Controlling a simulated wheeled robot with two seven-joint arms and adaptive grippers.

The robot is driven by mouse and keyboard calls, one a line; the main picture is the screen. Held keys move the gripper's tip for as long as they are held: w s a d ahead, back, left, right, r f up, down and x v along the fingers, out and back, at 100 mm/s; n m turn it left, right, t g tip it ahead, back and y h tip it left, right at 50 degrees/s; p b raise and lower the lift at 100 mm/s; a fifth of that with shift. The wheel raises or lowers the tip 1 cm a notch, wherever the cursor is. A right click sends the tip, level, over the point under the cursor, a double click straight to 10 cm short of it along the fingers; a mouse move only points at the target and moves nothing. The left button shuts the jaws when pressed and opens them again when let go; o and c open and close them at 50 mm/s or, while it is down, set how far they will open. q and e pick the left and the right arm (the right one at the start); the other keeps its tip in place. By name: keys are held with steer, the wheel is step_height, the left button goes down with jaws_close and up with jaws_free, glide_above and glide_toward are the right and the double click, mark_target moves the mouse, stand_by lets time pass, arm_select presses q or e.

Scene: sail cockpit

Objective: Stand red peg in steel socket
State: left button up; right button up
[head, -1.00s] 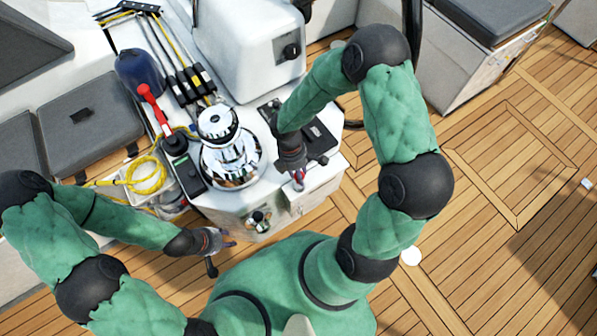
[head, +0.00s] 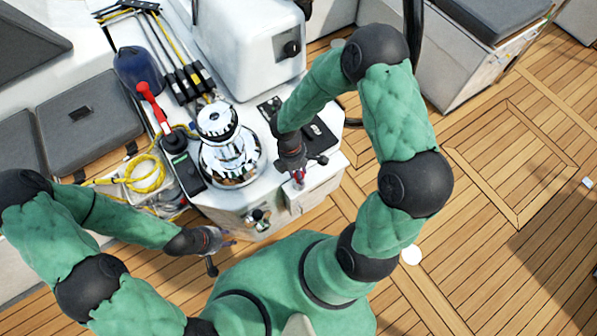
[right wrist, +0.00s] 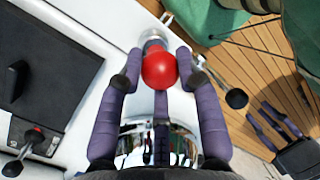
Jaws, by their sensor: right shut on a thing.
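The red peg shows as a round red head (right wrist: 159,70) in the right wrist view, between the purple fingers of my right gripper (right wrist: 159,62). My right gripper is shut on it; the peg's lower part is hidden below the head. The steel socket (right wrist: 152,39) shows as a shiny round piece on the white console, just beyond the red head. I cannot tell whether the peg touches or enters it. In the head view my right gripper (head: 298,178) is over the console's front right. My left gripper (head: 228,242) is empty, fingers apart, left of my body.
A chrome winch (head: 230,150) stands on the white console (head: 240,213) close beside my right gripper. A black panel (head: 318,138) lies to its right. A red-handled tool (head: 153,105) and a yellow rope (head: 147,175) are further left. The wooden deck (head: 500,210) at right is largely clear.

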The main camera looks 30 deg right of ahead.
steer(key=shift+w+b+x, duration=0.15)
steer(key=shift+b+x, duration=0.4)
steer(key=shift+x, duration=0.15)
steer(key=shift+w+b+x, duration=0.15)
steer(key=shift+b+x, duration=0.4)
steer(key=shift+x, duration=0.1)
stand_by(1.4)
steer(key=shift+a+f, duration=0.1)
stand_by(0.5)
steer(key=o, duration=1.6)
steer(key=shift+s+d+p+v, duration=0.1)
steer(key=shift+s+p+v, duration=0.15)
steer(key=shift+p+v, duration=0.85)
steer(key=shift+s+d+p+v, duration=0.1)
steer(key=shift+s+p+v, duration=0.15)
steer(key=shift+p+v, duration=0.85)
steer(key=shift+s+d+p+v, duration=0.1)
steer(key=shift+s+p+v, duration=0.1)
steer(key=shift+p+v, duration=0.9)
steer(key=shift+r, duration=0.35)
